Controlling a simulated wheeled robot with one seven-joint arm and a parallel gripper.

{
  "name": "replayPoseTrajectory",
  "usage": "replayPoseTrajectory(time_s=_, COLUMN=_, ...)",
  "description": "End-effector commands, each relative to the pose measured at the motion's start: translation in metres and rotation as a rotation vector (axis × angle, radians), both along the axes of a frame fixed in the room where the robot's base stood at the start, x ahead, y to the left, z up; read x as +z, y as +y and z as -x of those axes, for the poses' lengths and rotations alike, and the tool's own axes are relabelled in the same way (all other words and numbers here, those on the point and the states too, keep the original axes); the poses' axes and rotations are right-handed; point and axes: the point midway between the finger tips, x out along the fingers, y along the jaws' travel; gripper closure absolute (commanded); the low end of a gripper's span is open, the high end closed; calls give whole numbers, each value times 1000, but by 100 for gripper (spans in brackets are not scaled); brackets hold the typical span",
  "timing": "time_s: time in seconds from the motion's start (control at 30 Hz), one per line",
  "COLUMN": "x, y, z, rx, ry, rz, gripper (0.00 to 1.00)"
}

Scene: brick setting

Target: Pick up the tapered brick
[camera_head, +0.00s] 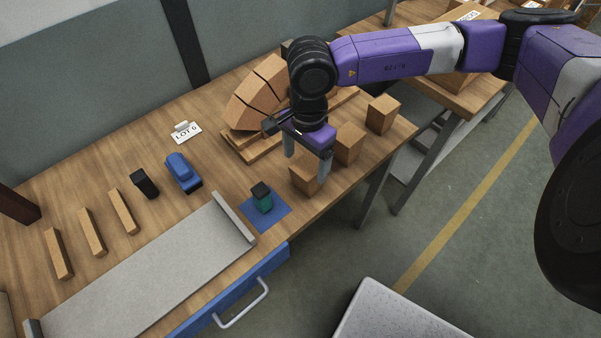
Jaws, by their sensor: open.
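Several light-brown blocks stand in a row along the right front of the wooden workbench. The nearest block (304,181) is right at my gripper (306,169), a middle block (349,148) stands behind it to the right, and a far block (383,114) stands near the bench corner. Which of them is the tapered brick I cannot tell for certain. My gripper points down and is open, its two fingers apart at the nearest block. One finger is at the block's left and the other overlaps its right side. Whether they touch it is unclear.
A partial brick arch (262,92) on wooden supports stands just behind my gripper. A green and black object (262,199) sits on a blue mat (277,219). A blue tool (182,172), black item (144,184), wooden strips (122,212) and grey tray (140,285) lie left.

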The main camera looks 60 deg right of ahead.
Motion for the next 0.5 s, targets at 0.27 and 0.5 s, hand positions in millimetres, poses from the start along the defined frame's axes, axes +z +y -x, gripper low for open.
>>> replayPoseTrajectory(time_s=0.27, x=-22, y=-11, z=4, rx=-4, ry=10, rz=25, gripper=16)
replayPoseTrajectory(time_s=0.5, x=-44, y=-13, z=2, rx=-5, ry=11, rz=23, gripper=16)
